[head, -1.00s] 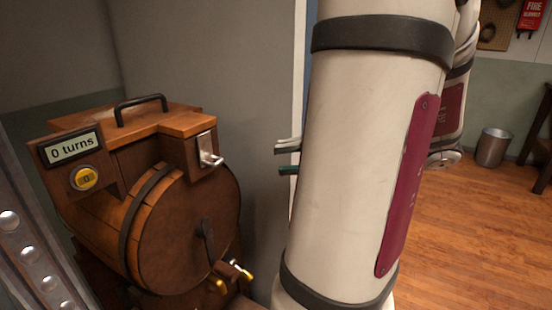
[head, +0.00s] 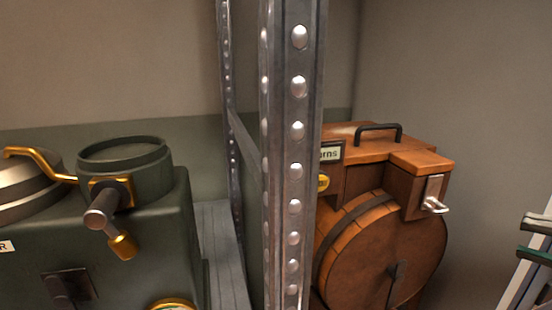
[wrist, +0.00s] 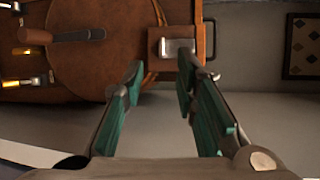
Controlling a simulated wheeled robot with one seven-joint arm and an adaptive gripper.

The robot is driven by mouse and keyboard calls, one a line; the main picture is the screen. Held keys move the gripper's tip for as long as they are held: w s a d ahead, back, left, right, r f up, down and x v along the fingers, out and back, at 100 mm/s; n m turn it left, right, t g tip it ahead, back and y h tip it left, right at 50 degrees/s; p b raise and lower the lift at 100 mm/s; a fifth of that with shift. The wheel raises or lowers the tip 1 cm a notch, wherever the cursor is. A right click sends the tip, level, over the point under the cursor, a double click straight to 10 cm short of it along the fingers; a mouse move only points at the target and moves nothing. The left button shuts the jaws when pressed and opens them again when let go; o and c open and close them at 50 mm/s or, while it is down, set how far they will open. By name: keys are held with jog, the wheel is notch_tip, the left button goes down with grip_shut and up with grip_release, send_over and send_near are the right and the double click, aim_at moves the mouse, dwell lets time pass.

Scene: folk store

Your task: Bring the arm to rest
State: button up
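My gripper (head: 527,237) shows at the right edge of the head view, with only its finger ends in the picture. In the wrist view my gripper (wrist: 161,67) has its two teal-padded fingers well apart, with nothing between them. The fingers point toward a wooden barrel machine (head: 375,250), which also shows in the wrist view (wrist: 110,60). Its metal latch (head: 435,195) lies ahead of the fingers in the wrist view (wrist: 178,47). I see no contact with it. Most of my arm is out of the head view.
A riveted metal post (head: 295,150) stands in front of the barrel machine's left side. A dark green machine (head: 120,225) with a brass-tipped crank (head: 110,215) is on the left. Grey walls close off the back. A framed panel (wrist: 302,45) shows at the wrist view's upper right.

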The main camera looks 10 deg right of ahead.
jog(key=w+a+f+n+g+y, duration=0.2)
jog(key=a+n+g+y, duration=0.3)
jog(key=a+g, duration=0.75)
jog(key=s+a+f+n+g+h, duration=0.2)
jog(key=s+a+f+n+h, duration=0.5)
jog(key=a+h, duration=0.4)
notch_tip(320, 180, up, 26)
jog(key=d+n+t+h+p, duration=0.1)
jog(key=t+p, duration=0.3)
jog(key=p, duration=1.9)
jog(key=shift+s+n, duration=0.35)
jog(key=shift+n, duration=0.05)
